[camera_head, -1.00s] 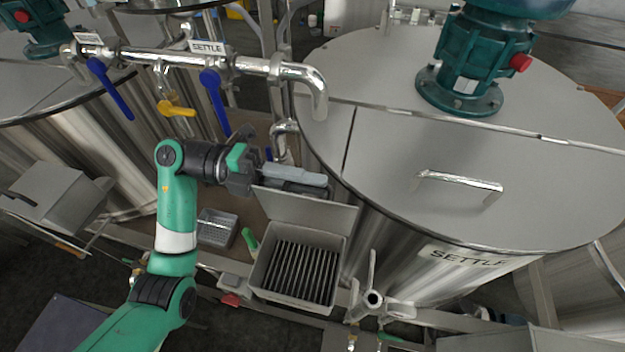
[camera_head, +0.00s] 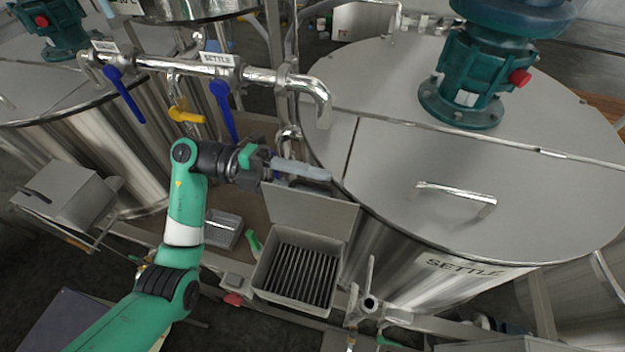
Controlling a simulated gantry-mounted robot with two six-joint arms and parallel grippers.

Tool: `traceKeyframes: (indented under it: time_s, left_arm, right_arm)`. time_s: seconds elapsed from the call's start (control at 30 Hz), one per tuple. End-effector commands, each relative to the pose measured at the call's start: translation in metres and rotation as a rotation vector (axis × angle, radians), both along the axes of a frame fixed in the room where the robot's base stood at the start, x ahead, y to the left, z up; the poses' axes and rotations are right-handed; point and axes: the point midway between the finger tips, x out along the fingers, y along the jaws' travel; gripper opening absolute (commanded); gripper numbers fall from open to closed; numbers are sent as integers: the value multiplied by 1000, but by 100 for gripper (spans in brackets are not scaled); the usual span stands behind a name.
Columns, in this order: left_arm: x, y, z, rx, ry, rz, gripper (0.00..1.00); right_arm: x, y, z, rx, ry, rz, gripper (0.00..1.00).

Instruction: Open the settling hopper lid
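The settling hopper (camera_head: 257,274) is a grey open box with a dark slatted grate inside, in front of the SETTLE tank. Its lid (camera_head: 312,214) is a flat grey plate that stands raised along the box's rear edge, so the grate is uncovered. My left gripper (camera_head: 305,177) is just behind and above the lid's top edge, with its fingers pointing right. A light grey finger and part of a darker one show. The gap between them, and whether they touch the lid, cannot be made out. My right gripper is not in view.
The SETTLE tank (camera_head: 420,215) with a bar handle (camera_head: 455,190) stands close at right. A pipe with blue-handled valves (camera_head: 224,108) runs behind my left arm. A second, closed hopper (camera_head: 65,197) is at left.

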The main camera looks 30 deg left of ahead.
Motion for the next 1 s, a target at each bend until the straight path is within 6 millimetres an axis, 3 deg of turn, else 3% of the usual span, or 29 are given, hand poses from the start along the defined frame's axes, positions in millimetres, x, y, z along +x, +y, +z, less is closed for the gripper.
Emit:
traceKeyframes:
  time_s: [0.33, 0.5, 0.57, 0.6, 0.67, 0.8, 0.9, 0.93, 1.0]
  left_arm:
    - [0, 0, 2, 2, 0, 0, 42]
    - [0, 0, 28, 3, -7, 0, 42]
    - [-9, -3, 42, 2, -10, 0, 46]
    - [-17, -6, 51, 2, -13, 0, 56]
    - [-27, -10, 67, -1, -16, -1, 56]
    - [-54, -19, 97, 1, -16, -1, 56]
    - [-78, -28, 108, 1, -15, -1, 56]
    - [-85, -30, 112, 1, -15, -1, 44]
    - [-100, -36, 118, 2, -14, -1, 42]
  right_arm:
    - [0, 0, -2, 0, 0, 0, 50]
    - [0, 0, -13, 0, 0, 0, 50]
    - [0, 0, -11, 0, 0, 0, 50]
    - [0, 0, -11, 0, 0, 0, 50]
    - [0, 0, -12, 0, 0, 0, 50]
    - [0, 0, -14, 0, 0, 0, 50]
    - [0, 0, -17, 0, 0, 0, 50]
    - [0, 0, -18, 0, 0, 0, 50]
    - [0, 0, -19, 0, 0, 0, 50]
